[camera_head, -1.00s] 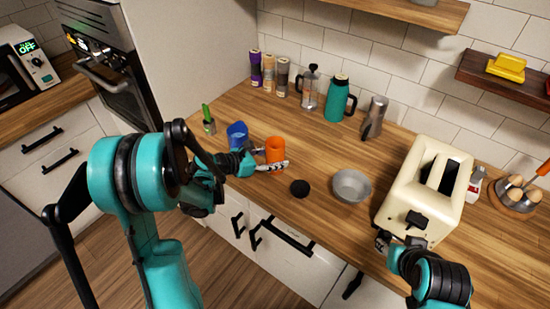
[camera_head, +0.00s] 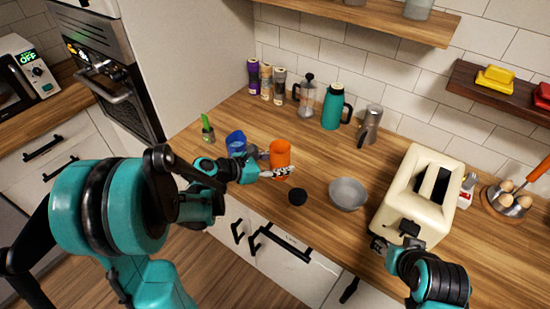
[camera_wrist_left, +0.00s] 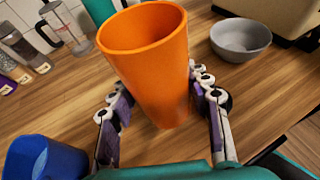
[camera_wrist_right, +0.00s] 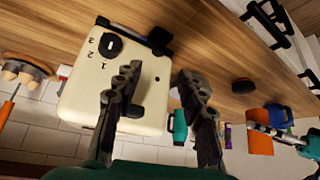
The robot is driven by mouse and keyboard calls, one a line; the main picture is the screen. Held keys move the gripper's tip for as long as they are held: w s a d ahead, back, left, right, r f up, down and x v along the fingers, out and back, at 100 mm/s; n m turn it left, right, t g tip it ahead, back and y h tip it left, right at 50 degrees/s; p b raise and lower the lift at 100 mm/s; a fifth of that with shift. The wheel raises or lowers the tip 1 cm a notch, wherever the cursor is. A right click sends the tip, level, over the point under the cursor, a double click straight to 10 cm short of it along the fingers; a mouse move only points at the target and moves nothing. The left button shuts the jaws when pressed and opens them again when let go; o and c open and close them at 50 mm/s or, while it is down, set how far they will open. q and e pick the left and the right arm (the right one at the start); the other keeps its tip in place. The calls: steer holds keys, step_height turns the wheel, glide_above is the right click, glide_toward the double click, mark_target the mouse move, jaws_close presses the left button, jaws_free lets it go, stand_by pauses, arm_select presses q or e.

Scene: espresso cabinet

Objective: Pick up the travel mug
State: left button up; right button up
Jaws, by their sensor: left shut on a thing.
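The travel mug appears to be the orange, open-topped tumbler (camera_head: 280,160) near the counter's front edge, left of the middle. It fills the centre of the left wrist view (camera_wrist_left: 155,65), upright with a slight tilt in that picture. My left gripper (camera_head: 277,171) has a finger on each side of it and is shut on its lower part. I cannot tell whether its base is clear of the counter. My right gripper (camera_wrist_right: 158,80) is open and empty, in front of the cream toaster (camera_head: 420,196).
A blue cup (camera_head: 236,143) stands just left of the tumbler. A black disc (camera_head: 297,197) and a grey bowl (camera_head: 347,194) lie to its right. A teal jug (camera_head: 333,108), a French press (camera_head: 304,98) and a moka pot (camera_head: 371,124) stand behind.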

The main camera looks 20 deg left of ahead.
arm_select(q)
steer(key=s+d+r+p, duration=0.2)
steer(key=s+d+r, duration=0.2)
steer(key=s, duration=0.1)
steer(key=shift+d, duration=0.25)
arm_select(e)
steer(key=shift+r, duration=1.15)
